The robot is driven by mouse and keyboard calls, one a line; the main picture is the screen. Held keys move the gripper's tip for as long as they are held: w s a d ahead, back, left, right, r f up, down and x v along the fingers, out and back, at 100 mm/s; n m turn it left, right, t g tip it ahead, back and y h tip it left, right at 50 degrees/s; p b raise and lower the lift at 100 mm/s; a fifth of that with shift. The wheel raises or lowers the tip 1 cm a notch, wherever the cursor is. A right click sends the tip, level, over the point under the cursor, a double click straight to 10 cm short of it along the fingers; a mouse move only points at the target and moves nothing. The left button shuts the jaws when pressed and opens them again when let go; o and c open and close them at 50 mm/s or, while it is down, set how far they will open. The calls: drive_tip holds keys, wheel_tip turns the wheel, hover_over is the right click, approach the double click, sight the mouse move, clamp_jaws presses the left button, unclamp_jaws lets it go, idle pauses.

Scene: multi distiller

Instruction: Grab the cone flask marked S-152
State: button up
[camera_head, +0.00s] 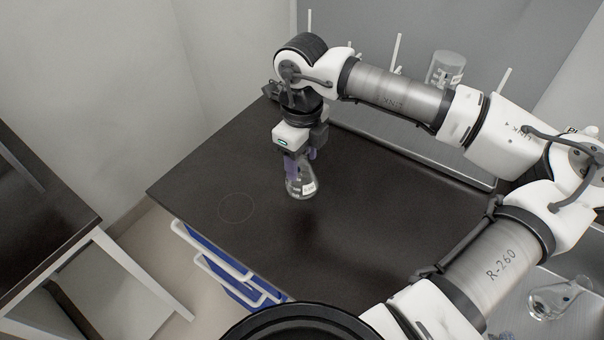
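A clear cone flask (301,187) stands upright on the dark bench top, below my gripper. It has a white label on its right side, too small to read, so I cannot tell whether it is S-152. My gripper (301,164) points down, with its purple fingers on either side of the flask's neck. The neck is mostly hidden by the fingers, and I cannot tell whether they touch it. A second clear flask (556,299) is at the lower right on a light metal surface; I can read no marking on it.
The dark bench top (190,190) is clear left of the flask, apart from a thin circle outline (235,207). Blue drawers (240,290) with white handles are under its front edge. A clear beaker (445,68) and white rods stand at the back, behind my arm.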

clamp_jaws()
